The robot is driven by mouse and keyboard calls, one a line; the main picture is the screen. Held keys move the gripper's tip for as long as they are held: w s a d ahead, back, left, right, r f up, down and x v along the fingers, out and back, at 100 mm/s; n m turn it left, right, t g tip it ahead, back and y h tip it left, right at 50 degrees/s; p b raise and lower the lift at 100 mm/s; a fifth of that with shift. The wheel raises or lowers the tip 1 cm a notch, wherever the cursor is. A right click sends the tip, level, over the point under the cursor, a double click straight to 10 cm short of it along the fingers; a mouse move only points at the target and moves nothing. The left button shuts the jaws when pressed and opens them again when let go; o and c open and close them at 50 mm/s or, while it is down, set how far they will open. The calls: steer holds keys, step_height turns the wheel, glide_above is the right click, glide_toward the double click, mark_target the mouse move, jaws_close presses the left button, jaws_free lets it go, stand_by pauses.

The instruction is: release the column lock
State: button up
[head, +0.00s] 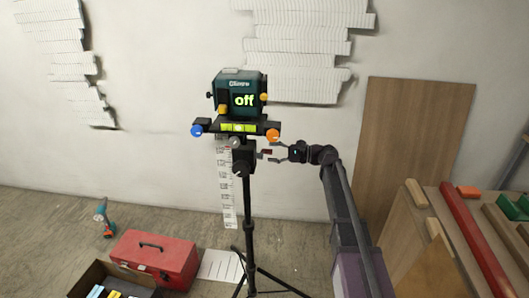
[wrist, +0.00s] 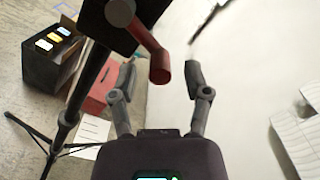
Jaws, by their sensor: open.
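The column lock is a red lever with a grey pivot on the black tripod head. In the wrist view the red lever (wrist: 152,48) slants down from the pivot, its rounded end near the gap between my fingertips. In the head view the lever (head: 266,152) is a small red spot right of the column. My gripper (head: 273,152) points left at it. In the wrist view my gripper (wrist: 160,76) is open, with nothing between its pads that I can tell is touched.
A blue knob (head: 196,130) and an orange knob (head: 272,135) flank the level's plate. A red toolbox (head: 155,258) and a drill (head: 104,217) are on the floor at left. A workbench with wood pieces (head: 468,240) is at right. A wooden board (head: 412,150) leans on the wall.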

steer(key=shift+a, duration=1.45)
steer(key=shift+w, duration=0.1)
jaws_close()
